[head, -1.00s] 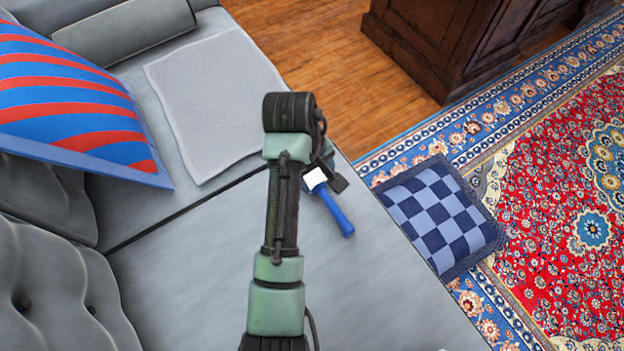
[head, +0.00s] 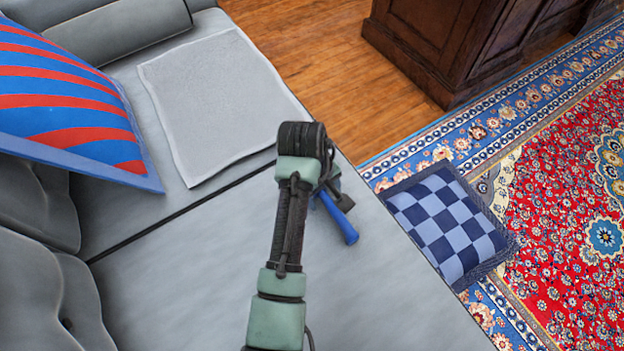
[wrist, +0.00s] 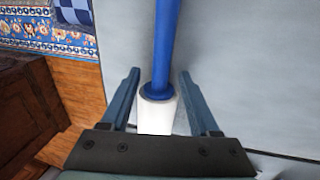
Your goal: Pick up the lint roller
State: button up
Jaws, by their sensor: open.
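The lint roller lies on the grey sofa seat (head: 200,290). In the head view its blue handle (head: 340,218) shows beside my wrist, and its white roll is hidden behind my arm. In the wrist view the blue handle (wrist: 167,45) runs up from the white roll (wrist: 156,114). My gripper (wrist: 160,88) is open, with one finger on each side of the roller where handle and roll meet. A gap shows between each finger and the roller. In the head view my gripper is mostly hidden by the wrist, with a dark finger part showing beside the handle.
A grey folded cloth (head: 215,100) lies on the seat at the back. A red and blue striped cushion (head: 70,105) leans at the left. A dark wood cabinet (head: 440,50) stands behind.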

aim_at(323, 196)
grip_shut()
dwell(0.3)
notch_tip(323, 196, up, 10)
jog(key=p, duration=0.5)
jog(key=c, duration=0.8)
grip_release()
jog(key=shift+r, duration=0.1)
grip_shut()
